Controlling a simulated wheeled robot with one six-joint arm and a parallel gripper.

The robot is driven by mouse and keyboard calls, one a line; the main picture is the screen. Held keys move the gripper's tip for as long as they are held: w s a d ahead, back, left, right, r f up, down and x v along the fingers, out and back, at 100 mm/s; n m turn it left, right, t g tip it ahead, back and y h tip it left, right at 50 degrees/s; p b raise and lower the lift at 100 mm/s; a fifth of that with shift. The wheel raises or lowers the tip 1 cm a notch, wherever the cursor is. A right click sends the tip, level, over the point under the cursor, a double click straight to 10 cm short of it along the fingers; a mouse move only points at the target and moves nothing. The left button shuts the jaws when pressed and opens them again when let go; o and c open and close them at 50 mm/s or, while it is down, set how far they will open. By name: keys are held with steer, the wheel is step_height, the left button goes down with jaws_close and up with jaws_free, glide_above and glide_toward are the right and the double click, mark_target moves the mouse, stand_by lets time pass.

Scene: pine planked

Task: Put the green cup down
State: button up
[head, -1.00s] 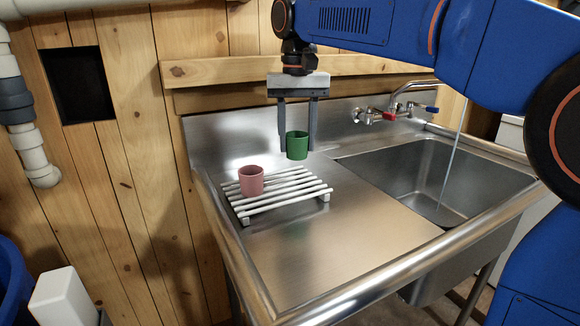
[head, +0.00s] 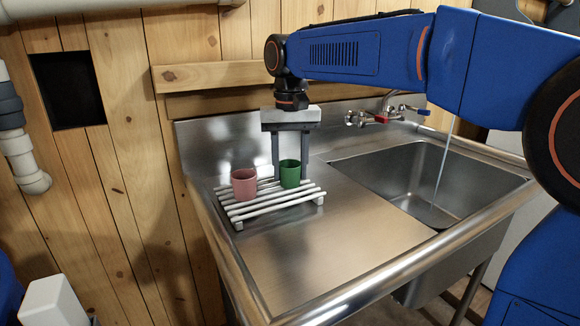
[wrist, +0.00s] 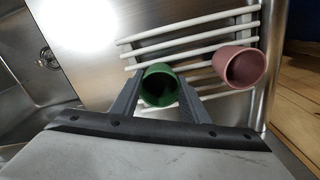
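The green cup (head: 290,175) is upright between the two fingers of my gripper (head: 290,170), which is shut on it. It is at the back right part of the white slatted rack (head: 270,207), at about slat height; I cannot tell whether its base touches the slats. In the wrist view the green cup (wrist: 160,86) sits between the fingertips (wrist: 160,78), its rim towards the camera. The pink cup (head: 244,184) stands on the rack to its left, with a small gap. It also shows in the wrist view (wrist: 240,68).
The steel drainboard (head: 310,240) in front of the rack is clear. The sink basin (head: 425,175) is to the right, with water running from the tap (head: 390,100). A steel backsplash (head: 215,145) and a wooden rail (head: 210,75) are behind.

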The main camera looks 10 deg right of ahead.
steer(key=o, duration=0.4)
steer(key=shift+o, duration=0.2)
steer(key=shift+r, duration=0.1)
step_height(320, 180, up, 12)
steer(key=shift+s, duration=0.1)
stand_by(0.4)
